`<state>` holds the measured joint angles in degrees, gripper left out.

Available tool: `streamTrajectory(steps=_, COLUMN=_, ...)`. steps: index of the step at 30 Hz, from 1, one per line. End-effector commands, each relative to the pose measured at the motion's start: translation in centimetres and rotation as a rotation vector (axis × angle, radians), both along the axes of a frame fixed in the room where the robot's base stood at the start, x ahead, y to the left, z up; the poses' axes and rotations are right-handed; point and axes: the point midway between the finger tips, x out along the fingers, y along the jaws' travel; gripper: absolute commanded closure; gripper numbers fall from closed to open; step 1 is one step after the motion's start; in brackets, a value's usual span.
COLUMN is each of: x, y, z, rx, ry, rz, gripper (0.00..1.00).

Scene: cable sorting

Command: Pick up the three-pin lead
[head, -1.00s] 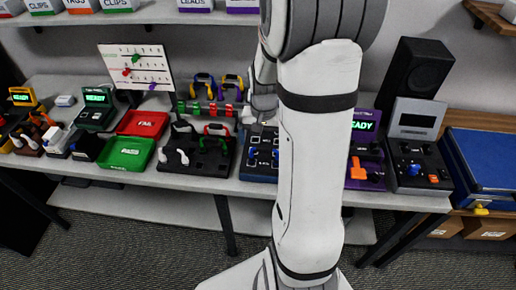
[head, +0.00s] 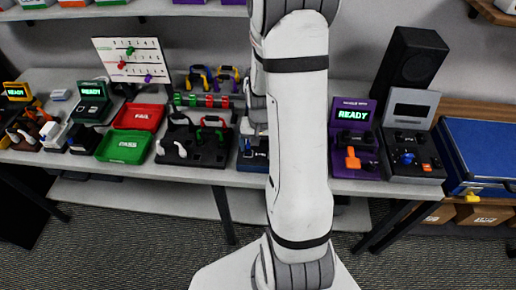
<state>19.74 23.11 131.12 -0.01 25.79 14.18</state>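I cannot pick out the three-pin lead for certain; the leads are too small to show their pins. Several looped leads with white, red and green ends sit on a black stand (head: 208,158) left of my arm. A yellow-and-blue pair of loops (head: 228,76) stands behind it, above a rack with red and green pieces (head: 206,100). My arm crosses the middle of the head view. My gripper (head: 254,122) shows only in part at the arm's left edge, over a blue panel (head: 251,161). Its fingers are too hidden to tell open from shut.
A red tray (head: 138,117) and a green tray (head: 122,147) lie on the left of the bench. A purple READY tester (head: 352,125) and a grey device (head: 411,140) stand to the right. A blue case (head: 485,150) is at far right. My arm hides the bench's middle.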

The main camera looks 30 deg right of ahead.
Motion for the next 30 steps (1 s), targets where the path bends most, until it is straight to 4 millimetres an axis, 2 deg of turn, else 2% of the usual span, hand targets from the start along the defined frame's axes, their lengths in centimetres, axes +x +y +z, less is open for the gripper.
streamTrajectory(steps=2, x=0.0, y=0.0, z=0.0, rx=0.0, ry=0.0, rz=0.0, gripper=0.16)
streamTrajectory(steps=9, x=0.0, y=0.0, z=0.0, rx=0.0, ry=0.0, rz=-0.001, gripper=0.36)
streamTrajectory(steps=18, x=0.1, y=-0.1, z=0.4, rx=-0.001, ry=-0.003, rz=-0.001, gripper=0.36)
streamTrajectory(steps=23, x=0.1, y=-0.1, z=2.3, rx=-0.002, ry=-0.006, rz=-0.002, gripper=0.36)
streamTrajectory(steps=30, x=0.1, y=-0.1, z=6.8, rx=-0.003, ry=-0.008, rz=-0.002, gripper=0.36)
